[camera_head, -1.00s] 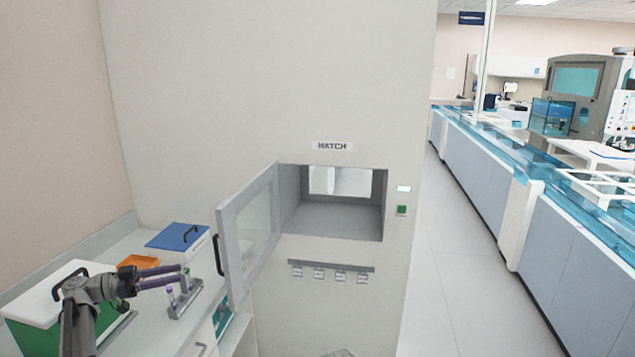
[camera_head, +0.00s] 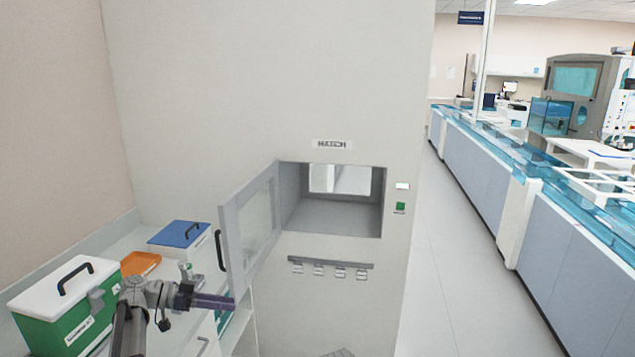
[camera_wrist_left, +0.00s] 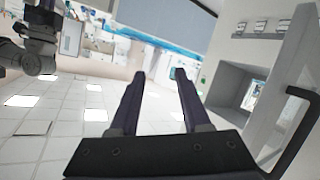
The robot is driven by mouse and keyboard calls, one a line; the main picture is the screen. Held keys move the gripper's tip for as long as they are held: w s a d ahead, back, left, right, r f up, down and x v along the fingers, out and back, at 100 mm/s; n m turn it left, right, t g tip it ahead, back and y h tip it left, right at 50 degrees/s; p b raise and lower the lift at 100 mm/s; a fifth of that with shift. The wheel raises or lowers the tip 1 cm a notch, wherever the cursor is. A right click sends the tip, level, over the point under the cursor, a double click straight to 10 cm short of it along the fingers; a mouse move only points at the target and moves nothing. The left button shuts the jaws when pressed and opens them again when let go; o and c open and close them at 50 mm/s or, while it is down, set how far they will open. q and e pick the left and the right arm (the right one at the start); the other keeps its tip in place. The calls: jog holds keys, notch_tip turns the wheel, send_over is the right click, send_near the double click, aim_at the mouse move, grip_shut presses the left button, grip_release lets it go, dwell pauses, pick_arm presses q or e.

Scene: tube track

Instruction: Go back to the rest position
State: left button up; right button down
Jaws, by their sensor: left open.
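My left gripper (camera_head: 228,302) is in the lower left of the head view, in front of the side counter and just below the open hatch door. In the left wrist view its two dark fingers (camera_wrist_left: 158,75) stand apart with nothing between them. My right gripper is not clearly shown in either view.
The hatch (camera_head: 335,215) is open and empty. Its glazed door (camera_head: 250,230) swings out to the left, close to my left gripper. A green-and-white box (camera_head: 65,305), an orange tray (camera_head: 140,263) and a blue-lidded box (camera_head: 179,236) stand on the counter. The aisle floor (camera_head: 455,270) is clear.

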pick_arm(q)
jog(key=s+d+f+n+g+y, duration=0.2)
jog(key=s+d+f+y, duration=0.1)
jog(key=s+d+f, duration=0.4)
jog(key=s+d+f+n+g+y, duration=0.1)
jog(key=s+d+f+g+y, duration=0.15)
jog(key=s+d, duration=0.45)
jog(key=s+d+f+n+y, duration=0.2)
jog(key=s+y, duration=0.3)
jog(key=s+d+f+n+t+y, duration=0.1)
jog(key=s+d+f+n+y, duration=0.1)
jog(key=s+y, duration=0.3)
jog(key=shift+s+d+f, duration=0.2)
jog(key=shift+s+f, duration=0.4)
jog(key=shift+f, duration=0.05)
